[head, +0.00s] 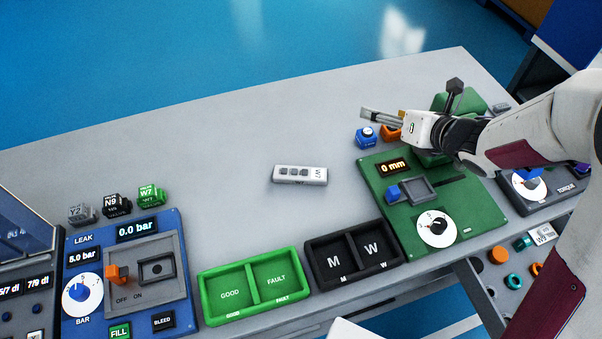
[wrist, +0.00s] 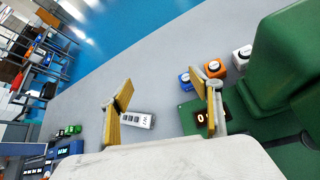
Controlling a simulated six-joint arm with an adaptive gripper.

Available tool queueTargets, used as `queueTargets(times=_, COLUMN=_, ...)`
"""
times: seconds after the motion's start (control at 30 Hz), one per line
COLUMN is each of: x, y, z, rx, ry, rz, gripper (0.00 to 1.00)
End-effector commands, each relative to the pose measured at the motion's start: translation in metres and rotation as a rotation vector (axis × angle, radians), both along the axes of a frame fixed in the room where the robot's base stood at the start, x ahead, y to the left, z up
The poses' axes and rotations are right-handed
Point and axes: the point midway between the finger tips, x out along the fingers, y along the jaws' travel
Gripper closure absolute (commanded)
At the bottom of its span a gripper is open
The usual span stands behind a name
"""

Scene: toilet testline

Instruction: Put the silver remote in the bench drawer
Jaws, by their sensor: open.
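The silver remote (head: 300,174) lies flat on the grey bench, left of the green panel, with dark buttons and a "W7" mark at its right end. In the wrist view the remote (wrist: 136,119) shows beyond and between the fingers. My gripper (head: 374,115) is open and empty above the bench, up and to the right of the remote and apart from it. Its two yellow-padded fingers (wrist: 166,106) are spread wide in the wrist view. The bench drawer (head: 483,302) at the lower right is pulled out, with several rings and small parts in it; my arm hides part of it.
The bench (head: 225,160) is clear around the remote. A blue block (head: 367,137) and an orange block (head: 391,133) stand near my gripper. The green panel (head: 472,215) has a tall green fixture behind. Green (head: 206,311) and black (head: 313,274) trays line the front edge.

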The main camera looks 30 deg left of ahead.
Motion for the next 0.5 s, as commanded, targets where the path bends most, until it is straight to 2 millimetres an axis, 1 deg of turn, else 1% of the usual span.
queueTargets(times=0.03, x=-0.005, y=0.011, z=-0.010, rx=-0.012, ry=-0.020, rz=0.067, gripper=0.36)
queueTargets(times=0.2, x=-0.030, y=0.045, z=-0.037, rx=-0.033, ry=-0.121, rz=0.311, gripper=0.36)
queueTargets(times=0.4, x=-0.067, y=0.076, z=-0.065, rx=-0.017, ry=-0.244, rz=0.576, gripper=0.36)
queueTargets(times=0.5, x=-0.085, y=0.087, z=-0.075, rx=0.003, ry=-0.298, rz=0.682, gripper=0.36)
